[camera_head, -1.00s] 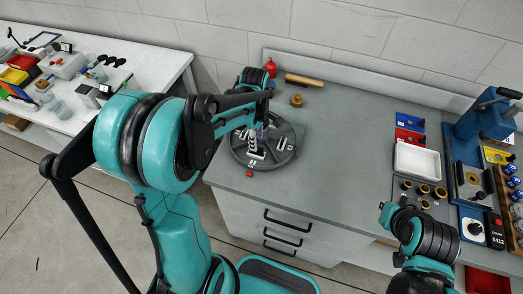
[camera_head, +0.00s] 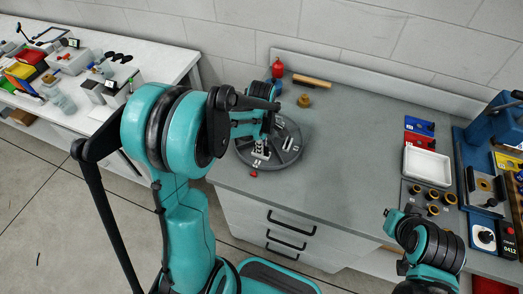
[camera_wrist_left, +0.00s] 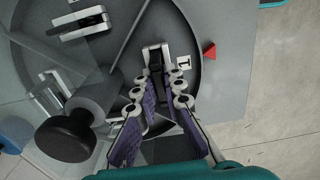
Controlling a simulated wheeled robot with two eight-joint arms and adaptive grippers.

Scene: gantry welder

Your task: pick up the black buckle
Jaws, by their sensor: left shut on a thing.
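The black buckle (camera_wrist_left: 157,65), a dark piece with a pale metal end, lies in the round grey tray (camera_wrist_left: 206,75) beside a label marked 1. My left gripper (camera_wrist_left: 160,87) is shut on it, with its purple-padded fingers on either side. In the head view my left gripper (camera_head: 262,148) is low over the front of the round tray (camera_head: 295,160). The buckle is too small and too covered there to make out. My right arm shows at the lower right, but its fingers do not show.
Other buckles (camera_wrist_left: 78,25) lie in the tray around a central black knob (camera_wrist_left: 65,138). A red marker (camera_head: 253,174) sits at its front. A white tray (camera_head: 427,164) is on the right; the middle bench is clear.

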